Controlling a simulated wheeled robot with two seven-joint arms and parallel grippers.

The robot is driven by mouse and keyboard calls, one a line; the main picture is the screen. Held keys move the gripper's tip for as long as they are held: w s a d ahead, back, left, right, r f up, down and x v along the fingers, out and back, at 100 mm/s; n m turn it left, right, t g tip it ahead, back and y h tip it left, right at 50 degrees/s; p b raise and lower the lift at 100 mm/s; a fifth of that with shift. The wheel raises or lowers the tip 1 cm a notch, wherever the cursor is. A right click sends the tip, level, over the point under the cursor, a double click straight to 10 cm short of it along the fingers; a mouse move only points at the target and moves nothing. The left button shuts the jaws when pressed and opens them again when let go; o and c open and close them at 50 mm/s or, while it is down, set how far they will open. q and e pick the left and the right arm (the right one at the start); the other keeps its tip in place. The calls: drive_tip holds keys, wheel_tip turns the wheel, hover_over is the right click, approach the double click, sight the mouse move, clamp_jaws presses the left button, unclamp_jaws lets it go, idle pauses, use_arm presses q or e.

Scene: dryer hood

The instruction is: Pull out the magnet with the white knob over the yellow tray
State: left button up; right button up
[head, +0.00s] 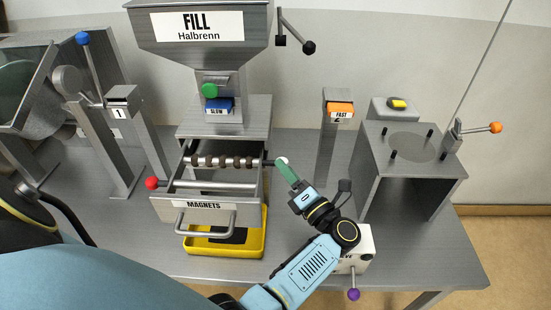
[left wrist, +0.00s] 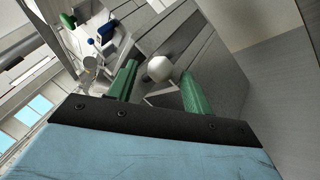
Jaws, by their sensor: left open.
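The magnet with the white knob (head: 222,161) is a pale rod with dark clumps along it, lying across the magnets drawer. Its white knob (left wrist: 160,68) sits at the right end, mostly hidden by my fingers in the head view. My left gripper (head: 285,170) is at that end. In the left wrist view its green fingers (left wrist: 160,85) are open, with the knob between their tips and a gap visible. The yellow tray (head: 258,243) is on the table below the drawer, with a dark patch inside. My right gripper is not in view.
The drawer (head: 170,210), pulled open, also holds a plain rod with a red knob (head: 152,183). A fill hopper (head: 198,50) stands behind. A fast-button post (head: 328,145) and a grey stand (head: 400,160) are to the right. A box with a purple-knobbed lever (head: 354,294) lies near my forearm.

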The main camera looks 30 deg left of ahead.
use_arm(q)
drive_tip(key=x, duration=0.4)
drive_tip(key=shift+w+a+r+p, duration=0.1)
drive_tip(key=shift+w+a+p, duration=0.05)
drive_tip(key=shift+a+p, duration=0.25)
clamp_jaws()
